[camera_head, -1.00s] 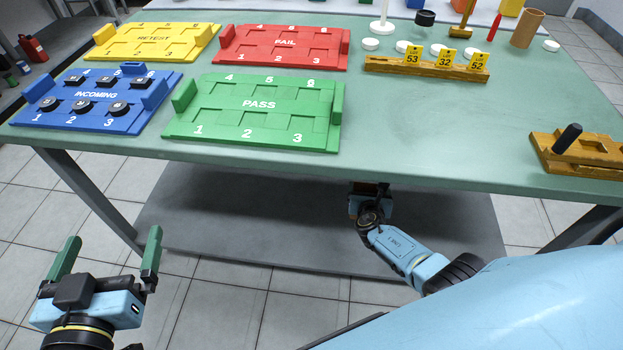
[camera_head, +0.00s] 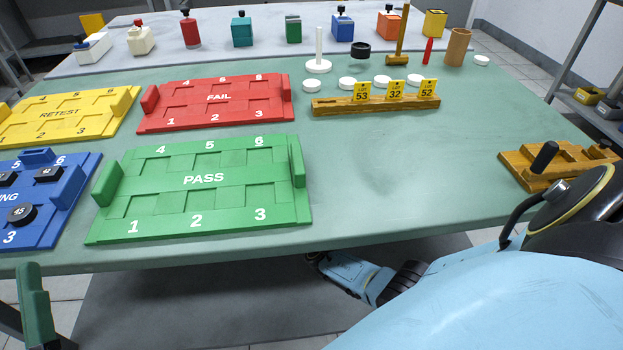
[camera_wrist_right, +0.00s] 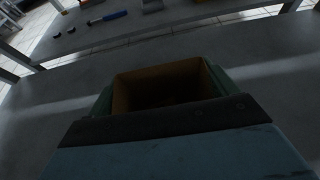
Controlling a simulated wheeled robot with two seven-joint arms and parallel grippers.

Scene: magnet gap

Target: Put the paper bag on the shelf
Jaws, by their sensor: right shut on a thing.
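The brown paper bag (camera_wrist_right: 160,84) shows in the right wrist view with its open top facing the camera, dark inside. My right gripper (camera_wrist_right: 162,92) is shut on it, with green fingers at its two sides. The grey lower shelf (camera_wrist_right: 60,110) spreads around and behind the bag; I cannot tell whether the bag touches it. In the head view this shelf (camera_head: 200,300) lies under the green table, and the table hides my right gripper and the bag. Only one green finger of my left gripper (camera_head: 33,305) shows, at the lower left, with nothing against it.
The green table (camera_head: 390,190) has its front edge above my right forearm. It carries the green PASS tray (camera_head: 203,180), the red FAIL tray (camera_head: 218,97) and a wooden rack (camera_head: 375,104). In the right wrist view, a blue-handled tool (camera_wrist_right: 108,17) lies farther back.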

